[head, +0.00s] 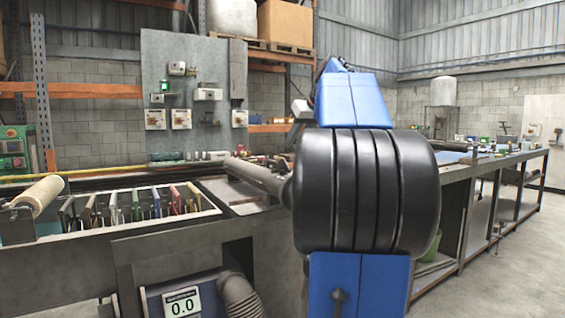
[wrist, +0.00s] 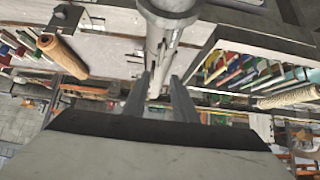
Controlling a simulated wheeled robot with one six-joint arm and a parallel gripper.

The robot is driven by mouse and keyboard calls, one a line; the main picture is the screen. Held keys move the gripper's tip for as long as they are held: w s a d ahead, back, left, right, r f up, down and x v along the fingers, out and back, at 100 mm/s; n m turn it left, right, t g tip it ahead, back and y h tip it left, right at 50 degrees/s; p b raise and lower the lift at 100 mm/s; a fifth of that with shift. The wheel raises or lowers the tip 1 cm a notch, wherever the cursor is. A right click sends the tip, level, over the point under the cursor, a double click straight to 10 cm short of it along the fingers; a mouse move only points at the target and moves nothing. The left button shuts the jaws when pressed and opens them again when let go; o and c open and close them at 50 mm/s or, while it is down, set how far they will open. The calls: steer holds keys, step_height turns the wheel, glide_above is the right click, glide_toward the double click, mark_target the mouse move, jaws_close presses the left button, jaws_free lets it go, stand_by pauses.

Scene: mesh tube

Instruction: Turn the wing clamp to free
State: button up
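I cannot pick out the wing clamp for certain in either view. In the wrist view, a grey post (wrist: 158,45) with a round flanged end at the top of the picture runs down towards my gripper (wrist: 161,78). The two dark fingers stand apart, and the post's lower part shows in the gap between them. I cannot tell whether the fingers touch it. In the head view, my blue and black arm hides the middle of the scene, and my gripper cannot be made out.
A rack of coloured upright pieces (head: 140,207) lies at the left, with a pale roll (head: 36,196) beside it. A grey panel (head: 197,85) stands behind. A long bench (head: 480,172) runs along the right, with open floor beside it.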

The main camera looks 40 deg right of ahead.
mark_target(283, 161)
steer(key=x, duration=1.1)
steer(key=shift+w+f, duration=0.1)
steer(key=shift+f, duration=0.1)
jaws_close()
